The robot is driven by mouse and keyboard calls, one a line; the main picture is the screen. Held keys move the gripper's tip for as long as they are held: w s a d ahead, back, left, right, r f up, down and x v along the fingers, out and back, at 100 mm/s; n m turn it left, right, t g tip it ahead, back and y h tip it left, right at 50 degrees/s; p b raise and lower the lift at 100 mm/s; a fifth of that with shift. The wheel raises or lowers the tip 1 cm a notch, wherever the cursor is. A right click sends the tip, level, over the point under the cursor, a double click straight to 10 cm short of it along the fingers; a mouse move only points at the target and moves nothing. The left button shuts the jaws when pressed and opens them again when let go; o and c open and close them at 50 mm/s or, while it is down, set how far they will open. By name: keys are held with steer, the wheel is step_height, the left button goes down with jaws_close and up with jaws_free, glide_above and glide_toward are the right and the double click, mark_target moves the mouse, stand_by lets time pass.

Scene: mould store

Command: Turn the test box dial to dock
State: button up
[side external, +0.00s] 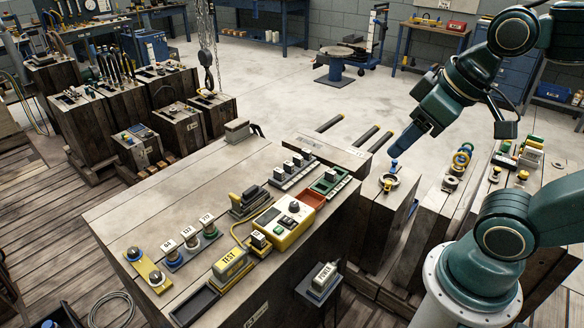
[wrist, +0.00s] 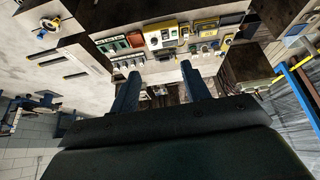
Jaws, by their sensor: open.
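The test box (side external: 283,231) is a yellow case with a pale top on the wooden bench, with a dark display and small buttons. Its dark dial (side external: 293,207) sits at the far right of its top; the pointer and position labels are too small to read. A yellow box that looks like it shows upside down in the wrist view (wrist: 161,37), beyond the fingertips. My gripper (side external: 408,144) is up to the right of the bench, well clear of the box. In the wrist view its two blue fingers (wrist: 160,76) are apart with nothing between them.
A yellow block marked TEST (side external: 230,265) and a black-and-yellow block (side external: 247,203) stand near the box. A red tray (side external: 312,198) and a green tray (side external: 328,183) adjoin it at the back right. A POWER block (side external: 324,278) stands on a stool in front.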

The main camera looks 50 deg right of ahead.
steer(key=w+n+g, duration=0.2)
steer(key=w+n, duration=0.2)
steer(key=w, duration=0.3)
steer(key=n+g, duration=0.4)
steer(key=n, duration=1)
glide_above(294, 204)
step_height(294, 204, down, 18)
step_height(294, 204, down, 14)
steer(key=shift+r, duration=0.15)
